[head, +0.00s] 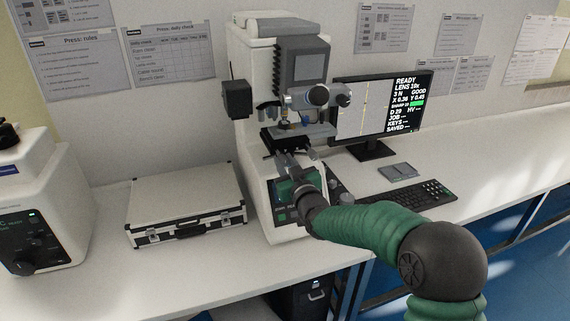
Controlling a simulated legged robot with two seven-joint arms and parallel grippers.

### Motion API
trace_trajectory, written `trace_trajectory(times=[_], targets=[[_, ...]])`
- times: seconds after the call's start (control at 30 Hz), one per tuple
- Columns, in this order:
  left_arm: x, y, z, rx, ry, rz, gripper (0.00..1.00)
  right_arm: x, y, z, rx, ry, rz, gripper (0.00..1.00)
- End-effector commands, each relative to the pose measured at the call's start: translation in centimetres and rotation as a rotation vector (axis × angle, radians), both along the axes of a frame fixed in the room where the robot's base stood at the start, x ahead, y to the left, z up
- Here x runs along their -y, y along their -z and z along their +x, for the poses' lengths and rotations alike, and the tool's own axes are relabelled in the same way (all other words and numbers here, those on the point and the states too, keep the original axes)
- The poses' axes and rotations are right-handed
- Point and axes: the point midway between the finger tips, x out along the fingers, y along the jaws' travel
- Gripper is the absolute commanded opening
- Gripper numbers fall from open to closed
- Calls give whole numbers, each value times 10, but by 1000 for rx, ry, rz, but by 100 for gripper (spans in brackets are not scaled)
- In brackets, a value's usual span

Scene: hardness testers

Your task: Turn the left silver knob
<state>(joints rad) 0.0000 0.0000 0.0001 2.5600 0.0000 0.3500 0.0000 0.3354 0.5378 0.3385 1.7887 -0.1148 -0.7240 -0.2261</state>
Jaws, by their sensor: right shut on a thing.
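The white and grey hardness tester (257,75) stands on the bench in the middle of the head view. My right gripper (283,158) reaches in from the lower right, in front of the tester and just below its dark stage (300,136). Its fingers are shut on a small part there, which fits the left silver knob; the fingers mostly hide it, so its angle cannot be told. Round dark and silver parts (319,95) sit higher, at the front of the tester head. My left gripper is not in view.
A monitor (375,148) with a keyboard (418,204) stands at the right. A silver case (186,200) lies left of the tester. Another white machine (40,190) is at the far left. Free bench shows in front of the case.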

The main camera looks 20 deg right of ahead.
Motion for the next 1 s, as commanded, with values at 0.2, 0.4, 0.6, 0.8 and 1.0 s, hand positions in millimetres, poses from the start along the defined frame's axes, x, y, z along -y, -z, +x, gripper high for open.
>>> trace_trajectory(times=[0.2,0.4,0.6,0.8,1.0], targets=[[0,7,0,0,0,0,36,0,8,-1,-18,1,128,0],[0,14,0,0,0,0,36,0,8,-1,-25,0,305,0],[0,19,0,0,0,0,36,0,9,-1,-33,2,496,0],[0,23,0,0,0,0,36,0,9,-1,-39,2,686,0],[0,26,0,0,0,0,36,0,9,-1,-47,4,877,0]])
